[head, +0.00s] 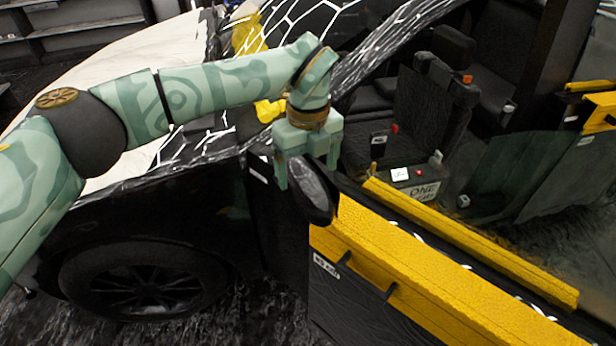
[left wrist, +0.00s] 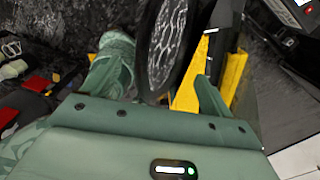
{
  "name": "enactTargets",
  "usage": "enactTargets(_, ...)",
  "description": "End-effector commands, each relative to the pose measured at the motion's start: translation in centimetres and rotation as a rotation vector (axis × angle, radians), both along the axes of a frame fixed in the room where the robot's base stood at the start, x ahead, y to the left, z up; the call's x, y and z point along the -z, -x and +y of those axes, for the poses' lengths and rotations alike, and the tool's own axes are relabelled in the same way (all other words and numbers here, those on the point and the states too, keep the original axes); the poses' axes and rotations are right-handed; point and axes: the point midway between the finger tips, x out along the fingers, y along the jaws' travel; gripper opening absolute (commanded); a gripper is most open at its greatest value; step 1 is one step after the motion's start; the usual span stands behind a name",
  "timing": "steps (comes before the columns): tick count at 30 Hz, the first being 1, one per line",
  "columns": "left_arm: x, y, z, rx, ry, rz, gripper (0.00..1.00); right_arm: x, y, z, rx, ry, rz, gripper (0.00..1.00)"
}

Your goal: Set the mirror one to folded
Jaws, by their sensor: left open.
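The dark, oval side mirror (head: 313,192) sits at the front top corner of the car door with the yellow strip. My left gripper (head: 307,174) points down at it, with one finger on each side of the mirror in the picture. The jaws are open. The mirror's mount is partly hidden. My right gripper is not in view.
The door (head: 400,280) has thick yellow padding (head: 470,245) along its top. The car's fender and wheel (head: 140,280) are at the lower left. Seats and small items fill the cabin (head: 430,120). Another panel with yellow trim (head: 600,110) stands at the right.

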Motion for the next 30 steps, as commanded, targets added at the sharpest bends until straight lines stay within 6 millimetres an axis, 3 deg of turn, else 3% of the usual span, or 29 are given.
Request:
enactTargets(6,-6.3,-0.1,0.0,0.000,0.000,-0.007,0.85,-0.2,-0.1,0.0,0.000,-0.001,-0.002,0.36)
enactTargets(13,-11.0,-0.1,0.0,-0.001,0.000,-0.004,0.85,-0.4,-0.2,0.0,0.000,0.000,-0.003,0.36)
enactTargets(20,-12.6,-0.1,0.0,-0.001,0.000,-0.002,0.85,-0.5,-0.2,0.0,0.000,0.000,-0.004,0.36)
enactTargets(30,-11.8,0.3,-0.6,0.032,0.023,0.010,0.85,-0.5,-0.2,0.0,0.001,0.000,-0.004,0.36)
